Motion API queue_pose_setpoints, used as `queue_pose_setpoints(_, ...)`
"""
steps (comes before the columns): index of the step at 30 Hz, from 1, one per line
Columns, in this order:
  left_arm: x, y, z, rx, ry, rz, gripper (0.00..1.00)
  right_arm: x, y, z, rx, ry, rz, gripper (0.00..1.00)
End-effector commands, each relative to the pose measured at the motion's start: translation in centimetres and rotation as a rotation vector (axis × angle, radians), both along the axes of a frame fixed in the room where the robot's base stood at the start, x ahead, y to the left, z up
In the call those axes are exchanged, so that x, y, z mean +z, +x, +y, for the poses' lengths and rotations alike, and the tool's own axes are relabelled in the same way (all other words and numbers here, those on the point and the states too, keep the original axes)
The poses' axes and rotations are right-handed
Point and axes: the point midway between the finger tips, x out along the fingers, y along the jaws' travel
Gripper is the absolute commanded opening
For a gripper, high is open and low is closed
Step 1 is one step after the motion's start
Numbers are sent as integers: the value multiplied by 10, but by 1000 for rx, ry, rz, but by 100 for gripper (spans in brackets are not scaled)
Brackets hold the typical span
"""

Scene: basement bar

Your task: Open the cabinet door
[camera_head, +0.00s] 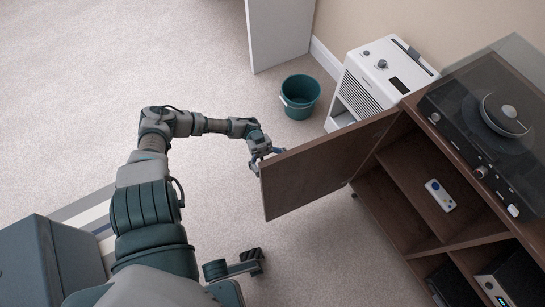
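The brown cabinet door (322,168) stands swung wide open from the wooden cabinet (412,172), so the shelves inside show. My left gripper (266,155) is at the door's free end, by its upper corner and on its far face. The door's edge hides part of the fingers, so I cannot tell whether they are open, shut or touching the door. No handle shows on the face towards me.
A turntable (500,120) sits on top of the cabinet. A white remote-like device (440,195) lies on its shelf. A white appliance (382,75) and a teal bucket (300,95) stand beyond the door. The carpet (330,260) on the near side of the door is clear.

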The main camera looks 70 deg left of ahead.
Motion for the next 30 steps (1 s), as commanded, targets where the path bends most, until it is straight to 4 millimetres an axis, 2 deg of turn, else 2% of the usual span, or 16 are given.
queue_pose_setpoints(5, -3, 0, 6, 1, 0, -1, 88, 0, -2, -2, -3, 1, 0, 40)
queue_pose_setpoints(12, -19, -2, 44, 5, 0, 1, 88, 0, -2, -1, -1, 0, 0, 40)
queue_pose_setpoints(18, -29, -4, 65, 3, -1, 0, 88, 0, -2, -1, 0, 1, 0, 40)
queue_pose_setpoints(30, -31, -5, 71, 0, -1, 1, 88, -1, 0, 0, -1, -1, 3, 40)
